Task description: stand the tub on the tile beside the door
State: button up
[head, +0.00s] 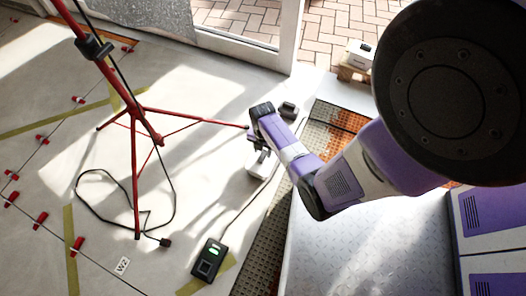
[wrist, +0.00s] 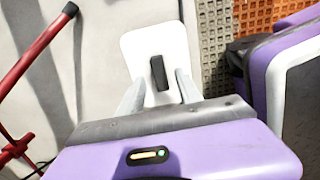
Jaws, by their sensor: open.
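A white, round-cornered object (wrist: 143,42), which I take to be the tub, lies below my gripper in the wrist view, with a dark bar-like handle (wrist: 158,70) in its middle. My gripper (wrist: 160,77) is open, one finger on either side of the handle. I cannot tell whether the fingers touch it. In the head view the white object (head: 256,168) is on the grey floor, partly hidden by my gripper (head: 262,150). The large pale tiles (head: 70,70) spread left, up to the glass door (head: 235,25).
A red tripod (head: 152,132) stands left of my gripper, one leg reaching close to it. A black device with a green display (head: 208,260) and a loose cable lie on the floor. Red wedges (head: 40,218) dot the tile joints. An orange mesh (head: 335,117) is at the right.

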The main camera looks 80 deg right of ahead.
notch_tip(320, 180, up, 9)
jog(key=p, duration=0.4)
jog(key=s+a+r+m+t+h, duration=0.15)
jog(key=a+r+m+t, duration=0.3)
jog(key=a, duration=0.45)
jog(key=a+r+m+t+h, duration=0.25)
jog(key=a+r, duration=0.25)
jog(key=a, duration=0.3)
jog(key=s+a+r+m+t+y, duration=0.1)
jog(key=a+r, duration=0.3)
jog(key=r, duration=0.5)
jog(key=s+a+r+m+t+y, duration=0.1)
jog(key=a+r+m+t, duration=0.3)
jog(key=r, duration=0.5)
jog(key=s+a+r+m+t+y, duration=0.1)
jog(key=a+r+m+t+y, duration=0.1)
jog(key=r, duration=0.8)
jog(key=shift+s+a+m+t, duration=0.3)
jog(key=shift+a+m+t, duration=0.2)
jog(key=shift+a+m, duration=0.3)
jog(key=shift+a, duration=0.1)
notch_tip(320, 180, up, 25)
jog(key=p, duration=2.4)
jog(key=shift+p, duration=0.4)
